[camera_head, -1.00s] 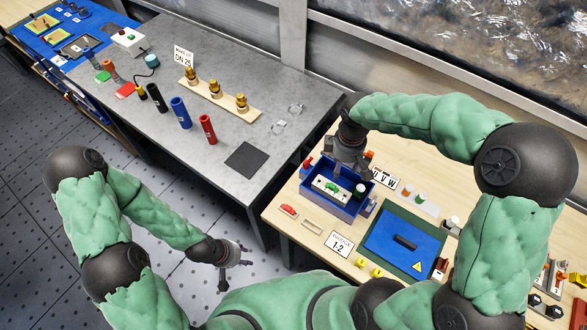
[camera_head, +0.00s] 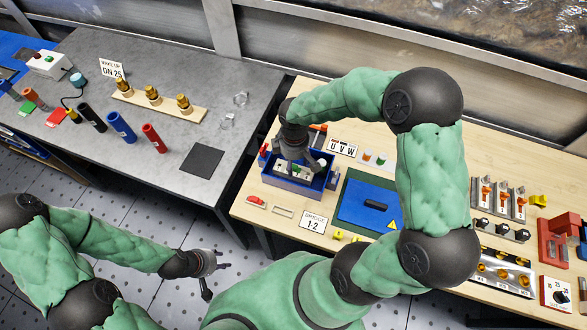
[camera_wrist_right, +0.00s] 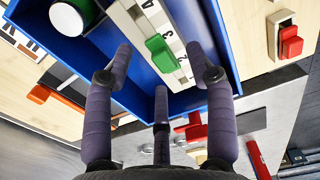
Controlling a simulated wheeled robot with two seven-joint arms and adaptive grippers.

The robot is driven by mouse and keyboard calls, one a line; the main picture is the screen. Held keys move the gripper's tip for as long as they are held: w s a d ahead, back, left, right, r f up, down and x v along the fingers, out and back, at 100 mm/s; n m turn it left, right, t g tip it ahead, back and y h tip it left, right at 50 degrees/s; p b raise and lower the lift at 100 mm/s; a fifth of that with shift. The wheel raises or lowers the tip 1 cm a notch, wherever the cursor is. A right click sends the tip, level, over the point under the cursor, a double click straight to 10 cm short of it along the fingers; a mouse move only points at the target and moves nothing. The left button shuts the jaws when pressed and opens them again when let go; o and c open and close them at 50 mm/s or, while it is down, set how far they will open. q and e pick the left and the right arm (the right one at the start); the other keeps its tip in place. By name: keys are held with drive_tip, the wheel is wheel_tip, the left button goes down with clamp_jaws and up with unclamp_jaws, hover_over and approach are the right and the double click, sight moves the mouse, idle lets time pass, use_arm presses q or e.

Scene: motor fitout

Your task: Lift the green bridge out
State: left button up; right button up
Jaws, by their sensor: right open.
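The green bridge (camera_wrist_right: 161,54) sits on a white numbered terminal strip (camera_wrist_right: 146,19) inside the blue box (camera_wrist_right: 224,40). In the head view the blue box (camera_head: 297,193) stands on the wooden table, and my right gripper largely covers its inside, so the bridge is hard to see there. My right gripper (camera_head: 299,168) is over the box, pointing down. In the right wrist view its dark fingers (camera_wrist_right: 159,62) are spread open around the green bridge, apart from it. My left gripper (camera_head: 215,265) is away from the tables, over the floor; its opening is unclear.
A red piece (camera_head: 256,202) lies left of the box. A blue panel (camera_head: 365,208) on a green mat and a "BRIDGE 1-2" card (camera_head: 313,221) are nearby. A red-handled tool (camera_wrist_right: 194,128) shows at the box's edge. The grey table (camera_head: 221,116) holds several cylinders.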

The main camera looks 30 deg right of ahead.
drive_tip(key=shift+f, duration=0.7)
drive_tip(key=shift+c, duration=0.3)
drive_tip(key=c, duration=1)
drive_tip(key=shift+r, duration=0.1)
